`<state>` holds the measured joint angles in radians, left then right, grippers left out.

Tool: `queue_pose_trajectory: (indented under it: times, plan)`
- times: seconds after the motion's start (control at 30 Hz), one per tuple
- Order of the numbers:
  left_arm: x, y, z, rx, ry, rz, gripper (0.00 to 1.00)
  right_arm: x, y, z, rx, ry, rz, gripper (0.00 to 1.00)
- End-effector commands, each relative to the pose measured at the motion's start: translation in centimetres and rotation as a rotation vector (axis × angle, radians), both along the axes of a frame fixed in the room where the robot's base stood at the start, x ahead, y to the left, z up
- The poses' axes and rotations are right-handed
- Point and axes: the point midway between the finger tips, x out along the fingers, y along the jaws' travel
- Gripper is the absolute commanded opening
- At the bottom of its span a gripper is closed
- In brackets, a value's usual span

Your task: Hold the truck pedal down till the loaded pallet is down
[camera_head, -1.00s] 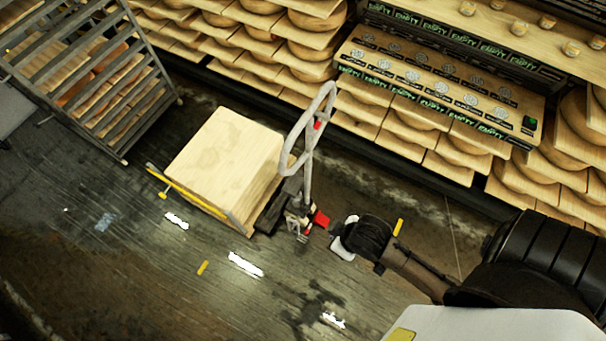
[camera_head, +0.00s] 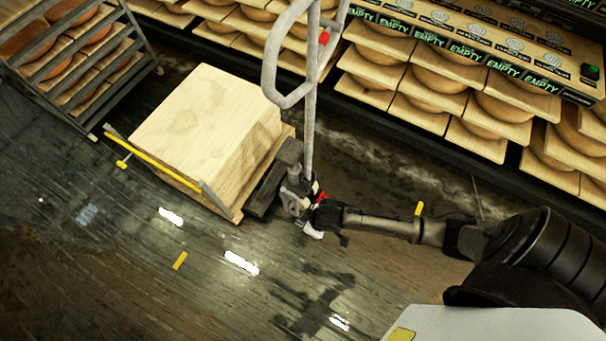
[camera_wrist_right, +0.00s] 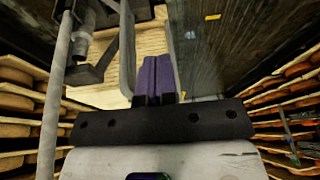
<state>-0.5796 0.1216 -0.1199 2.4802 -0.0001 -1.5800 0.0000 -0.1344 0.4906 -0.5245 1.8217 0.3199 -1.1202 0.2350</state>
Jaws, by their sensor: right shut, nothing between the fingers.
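The pallet truck (camera_head: 291,160) has a tall looped grey handle and stands at the end of a pallet (camera_head: 237,213) carrying a large pale wooden block (camera_head: 200,120). The truck's red pedal (camera_head: 321,196) shows only as a sliver beside my right gripper (camera_head: 314,224), which hides most of it. My right gripper is at the truck's base; I cannot tell whether it touches the pedal. In the right wrist view its purple fingers (camera_wrist_right: 155,73) are together and empty, with the truck's grey pole (camera_wrist_right: 53,110) at the left. My left gripper is out of view.
Shelves of cheese wheels (camera_head: 425,95) line the back right. A slatted rack (camera_head: 75,60) with cheeses stands at the upper left. A yellow bar (camera_head: 150,160) lies along the pallet's front. The dark floor (camera_head: 120,270) in front is open.

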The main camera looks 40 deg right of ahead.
Motion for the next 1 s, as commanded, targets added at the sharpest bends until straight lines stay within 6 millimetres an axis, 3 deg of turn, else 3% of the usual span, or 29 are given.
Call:
queue_pose_trajectory:
  times: [0.03,0.1,0.3,0.4,0.63,1.0]
  plan:
    - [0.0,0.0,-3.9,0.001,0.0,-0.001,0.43,0.6,-0.8,-4.5,-0.01,0.003,-0.003,0.0]
    - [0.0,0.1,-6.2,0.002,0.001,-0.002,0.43,1.1,-1.7,-7.6,-0.017,0.007,-0.009,0.0]
    - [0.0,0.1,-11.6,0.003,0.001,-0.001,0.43,2.5,-4.4,-14.7,-0.037,0.016,-0.036,0.0]
    - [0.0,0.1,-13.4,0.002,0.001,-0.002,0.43,3.0,-5.6,-17.1,-0.046,0.017,-0.047,0.0]
    - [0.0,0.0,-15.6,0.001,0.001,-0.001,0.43,3.7,-7.3,-19.9,-0.058,0.019,-0.067,0.0]
    - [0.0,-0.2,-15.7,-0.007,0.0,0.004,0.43,3.8,-7.6,-20.2,-0.059,0.02,-0.071,0.0]
